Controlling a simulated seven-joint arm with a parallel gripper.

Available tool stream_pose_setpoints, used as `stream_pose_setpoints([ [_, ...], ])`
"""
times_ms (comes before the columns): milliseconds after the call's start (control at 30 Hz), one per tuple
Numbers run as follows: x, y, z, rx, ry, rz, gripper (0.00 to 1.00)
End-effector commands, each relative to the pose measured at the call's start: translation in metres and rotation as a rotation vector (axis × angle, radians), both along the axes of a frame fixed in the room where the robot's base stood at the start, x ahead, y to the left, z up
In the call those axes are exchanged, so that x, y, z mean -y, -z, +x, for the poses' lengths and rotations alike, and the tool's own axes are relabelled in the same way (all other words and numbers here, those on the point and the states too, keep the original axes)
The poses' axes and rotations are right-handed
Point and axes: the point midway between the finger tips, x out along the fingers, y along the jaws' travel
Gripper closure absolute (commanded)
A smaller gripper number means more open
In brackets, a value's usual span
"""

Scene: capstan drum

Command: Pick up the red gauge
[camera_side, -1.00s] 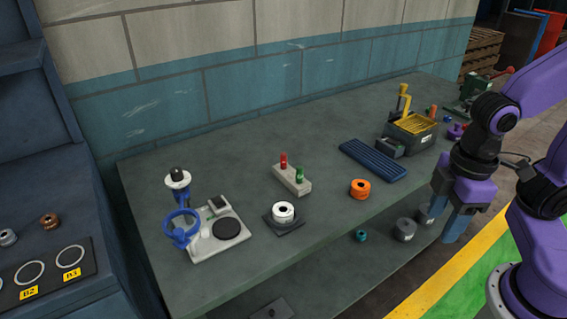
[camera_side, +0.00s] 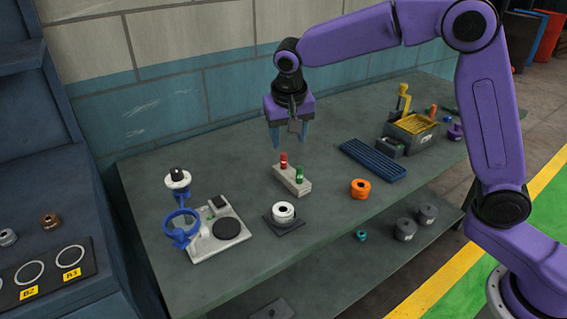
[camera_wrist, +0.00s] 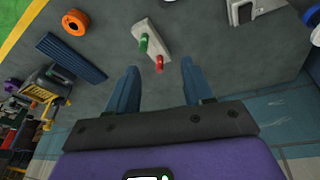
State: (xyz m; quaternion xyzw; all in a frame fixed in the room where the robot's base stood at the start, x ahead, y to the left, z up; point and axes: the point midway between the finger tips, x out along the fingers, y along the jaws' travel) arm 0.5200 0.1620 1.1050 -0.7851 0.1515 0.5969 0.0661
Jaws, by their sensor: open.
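The red gauge (camera_side: 284,160) stands upright in a pale grey block (camera_side: 289,182) on the bench, beside a green gauge (camera_side: 299,174). My gripper (camera_side: 290,142) is open and empty, pointing down above and a little behind the block. In the wrist view the red gauge (camera_wrist: 159,64) shows ahead of the space between my blue fingers (camera_wrist: 157,80), apart from both. The green gauge (camera_wrist: 144,42) and the block (camera_wrist: 152,30) lie farther from the fingers there.
A white roll (camera_side: 283,211) on a dark plate and an orange roll (camera_side: 360,188) stand nearer the front edge. A scale with a blue ring (camera_side: 181,226) is at left. A blue ribbed mat (camera_side: 372,160) and a yellow-topped box (camera_side: 412,128) are at right.

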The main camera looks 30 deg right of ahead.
Motion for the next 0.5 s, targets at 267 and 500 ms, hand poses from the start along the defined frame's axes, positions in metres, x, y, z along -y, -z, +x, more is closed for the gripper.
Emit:
stream_pose_setpoints([
  [267, 0.019, 0.009, 0.069, 0.095, 0.334, 0.004, 0.49],
  [500, 0.031, 0.014, 0.089, 0.133, 0.453, 0.007, 0.49],
])
